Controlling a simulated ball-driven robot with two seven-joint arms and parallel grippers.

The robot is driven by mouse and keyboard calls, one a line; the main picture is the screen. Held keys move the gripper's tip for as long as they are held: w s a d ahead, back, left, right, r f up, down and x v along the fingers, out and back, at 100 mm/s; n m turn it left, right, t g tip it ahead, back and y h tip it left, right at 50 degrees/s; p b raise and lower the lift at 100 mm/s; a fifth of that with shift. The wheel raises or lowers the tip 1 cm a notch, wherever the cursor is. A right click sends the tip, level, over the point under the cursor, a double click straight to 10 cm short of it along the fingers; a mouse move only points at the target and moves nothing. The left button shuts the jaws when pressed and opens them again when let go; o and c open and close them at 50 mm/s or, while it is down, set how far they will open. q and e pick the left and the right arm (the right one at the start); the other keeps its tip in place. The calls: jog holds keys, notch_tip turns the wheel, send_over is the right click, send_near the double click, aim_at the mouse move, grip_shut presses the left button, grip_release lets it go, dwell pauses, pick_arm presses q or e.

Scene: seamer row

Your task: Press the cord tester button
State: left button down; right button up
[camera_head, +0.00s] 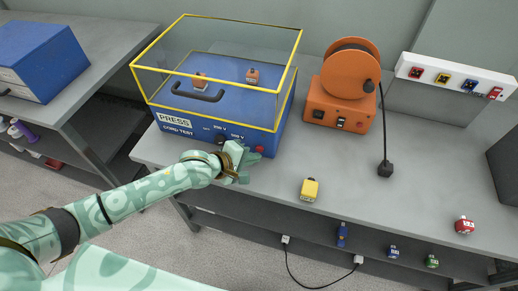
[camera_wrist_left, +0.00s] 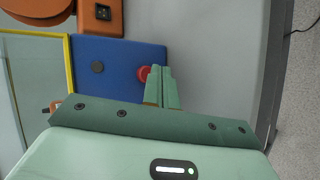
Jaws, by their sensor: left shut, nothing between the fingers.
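The cord tester (camera_head: 200,131) is a blue box with a clear, yellow-edged cover at the back left of the bench. Its front carries a "PRESS CORD TEST" label, dark knobs and a red button (camera_head: 260,149) at the lower right. The button also shows in the left wrist view (camera_wrist_left: 143,73). My left gripper (camera_head: 248,157) is shut and empty in front of the tester's lower right front. In the wrist view its fingertips (camera_wrist_left: 160,68) are beside the button and overlap its edge; I cannot tell if they touch it. My right gripper is not in view.
An orange cord reel (camera_head: 340,106) stands right of the tester, with a black plug (camera_head: 385,169) on its cord. A yellow plug (camera_head: 309,190) and a red one (camera_head: 464,226) lie on the bench. A white socket strip (camera_head: 455,77) is on the wall. The mid-bench is mostly clear.

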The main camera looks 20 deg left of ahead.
pick_arm(q)
jog(key=shift+w, duration=0.2)
jog(key=shift+w, duration=0.4)
dwell(0.6)
dwell(0.4)
jog(key=shift+s+r+p, duration=0.15)
jog(key=shift+s+p, duration=0.25)
jog(key=shift+p, duration=0.3)
jog(key=shift+s+p, duration=0.35)
jog(key=shift+s, duration=0.05)
